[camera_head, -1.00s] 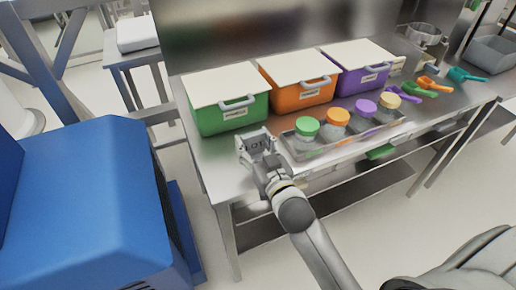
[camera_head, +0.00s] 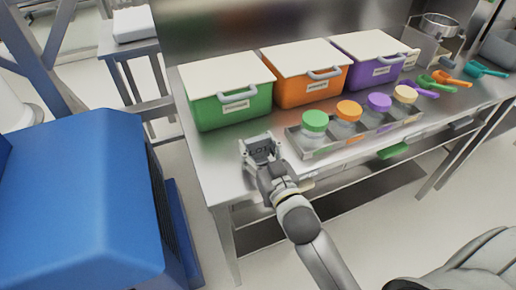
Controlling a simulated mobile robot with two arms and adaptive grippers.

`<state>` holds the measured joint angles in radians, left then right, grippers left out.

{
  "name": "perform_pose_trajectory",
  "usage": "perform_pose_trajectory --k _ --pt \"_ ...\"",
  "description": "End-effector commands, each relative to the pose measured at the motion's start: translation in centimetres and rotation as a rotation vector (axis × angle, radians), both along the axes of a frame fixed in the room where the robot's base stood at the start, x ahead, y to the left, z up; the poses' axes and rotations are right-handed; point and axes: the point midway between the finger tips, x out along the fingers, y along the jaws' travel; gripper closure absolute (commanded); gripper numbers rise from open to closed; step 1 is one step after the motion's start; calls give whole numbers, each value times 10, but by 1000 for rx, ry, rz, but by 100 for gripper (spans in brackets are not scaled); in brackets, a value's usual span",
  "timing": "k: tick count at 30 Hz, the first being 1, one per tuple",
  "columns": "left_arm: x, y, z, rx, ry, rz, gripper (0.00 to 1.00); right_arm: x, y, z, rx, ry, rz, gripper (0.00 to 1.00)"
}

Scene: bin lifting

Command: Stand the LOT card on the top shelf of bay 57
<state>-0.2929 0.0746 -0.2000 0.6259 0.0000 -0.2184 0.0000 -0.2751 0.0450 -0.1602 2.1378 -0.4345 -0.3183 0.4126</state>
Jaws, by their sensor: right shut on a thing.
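My right gripper (camera_head: 258,147) is shut on the LOT card (camera_head: 262,153), a small grey plate with dark letters, partly hidden between the fingers. They are over the front left part of the steel table (camera_head: 214,168), in front of the green bin and left of the jar tray. I cannot tell whether the card touches the table. My left gripper is not in view. No bay number 57 can be read, and I cannot tell which surface belongs to that bay.
Green (camera_head: 230,108), orange (camera_head: 310,90) and purple (camera_head: 370,72) lidded bins line the table's back. A tray (camera_head: 322,153) of lidded jars stands right of the gripper, with coloured scoops (camera_head: 452,80) beyond. A large blue body (camera_head: 80,200) fills the left.

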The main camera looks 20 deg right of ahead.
Motion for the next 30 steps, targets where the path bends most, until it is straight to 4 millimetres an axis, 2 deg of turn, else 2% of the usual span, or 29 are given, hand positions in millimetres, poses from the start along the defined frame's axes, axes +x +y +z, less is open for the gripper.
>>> perform_pose_trajectory --k 5,6,10,22,26,30 --pt "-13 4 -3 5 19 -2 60 0 0 -4 0 -1 0 71" --pt "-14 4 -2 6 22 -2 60 0 0 -3 0 -1 0 41" --pt "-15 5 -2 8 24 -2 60 0 0 -3 0 0 0 24" --pt "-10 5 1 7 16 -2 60 0 0 2 0 0 0 24" --pt "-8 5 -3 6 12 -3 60 -14 0 -2 0 2 0 24" --pt "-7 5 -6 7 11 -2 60 -36 -1 -2 1 3 0 24"
